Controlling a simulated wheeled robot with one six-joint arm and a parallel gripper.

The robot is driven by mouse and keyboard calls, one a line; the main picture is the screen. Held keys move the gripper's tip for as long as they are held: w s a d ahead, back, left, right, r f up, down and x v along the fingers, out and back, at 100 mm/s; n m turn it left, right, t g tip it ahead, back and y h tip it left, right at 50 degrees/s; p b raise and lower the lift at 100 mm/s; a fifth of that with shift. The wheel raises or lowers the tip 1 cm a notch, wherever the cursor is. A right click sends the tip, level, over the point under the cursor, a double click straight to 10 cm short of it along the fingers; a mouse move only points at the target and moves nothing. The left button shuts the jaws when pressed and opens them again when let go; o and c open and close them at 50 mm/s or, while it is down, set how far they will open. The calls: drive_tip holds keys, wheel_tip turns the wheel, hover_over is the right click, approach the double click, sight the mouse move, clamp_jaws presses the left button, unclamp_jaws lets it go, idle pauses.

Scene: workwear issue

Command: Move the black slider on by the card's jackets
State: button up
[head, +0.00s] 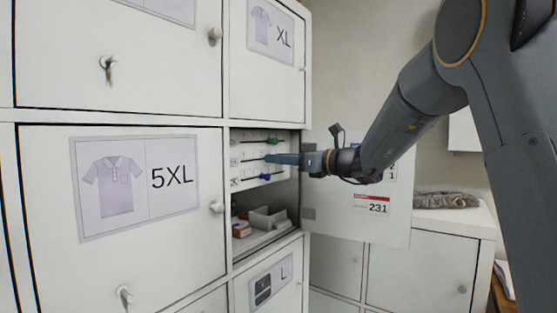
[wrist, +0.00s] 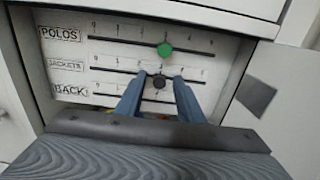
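The slider board (head: 248,150) is inside an open locker compartment. In the wrist view its rows (wrist: 106,72) read POLOS, JACKETS and BACK. The round black slider (wrist: 159,81) is on the JACKETS row, near the middle of its scale, apparently by the 3. The green slider (wrist: 165,49) is on the POLOS row above. A blue slider (head: 265,177) shows low in the head view. My gripper (wrist: 159,76) is open, its blue fingers on either side of the black slider; contact is unclear. In the head view my gripper (head: 272,159) hides it. The card (head: 377,204) reads 231.
The compartment door (head: 330,220) stands open to the right, beside my gripper. A grey box (head: 267,218) and a small orange box (head: 241,229) lie on the shelf below. Closed lockers, including the 5XL door (head: 120,260), surround the opening. Another card is mostly hidden by my arm.

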drive_tip(key=b+v, duration=0.2)
drive_tip(key=v, duration=0.5)
drive_tip(key=shift+s+d, duration=0.25)
drive_tip(key=shift+d, duration=0.1)
drive_tip(key=s+a+f+n+g+h, duration=0.1)
drive_tip(key=s+f+n+g+h, duration=0.15)
drive_tip(key=s+f, duration=0.45)
drive_tip(key=s+f+n+g+h, duration=0.2)
drive_tip(key=s+f+n+g, duration=0.15)
drive_tip(key=f, duration=0.75)
drive_tip(key=s+a+f+n+g+h, duration=0.15)
drive_tip(key=s+f+n, duration=0.3)
drive_tip(key=f, duration=0.45)
drive_tip(key=s+d+f+n+g+h, duration=0.1)
drive_tip(key=s+d+f+n+h, duration=0.3)
drive_tip(key=s+f+n, duration=0.3)
drive_tip(key=s+d+f+n+g+h, duration=0.2)
drive_tip(key=s+d+f+n+h, duration=0.2)
drive_tip(key=s+d+f+n, duration=0.3)
drive_tip(key=s+n, duration=0.1)
drive_tip(key=s, duration=0.4)
drive_tip(key=shift+f, duration=0.4)
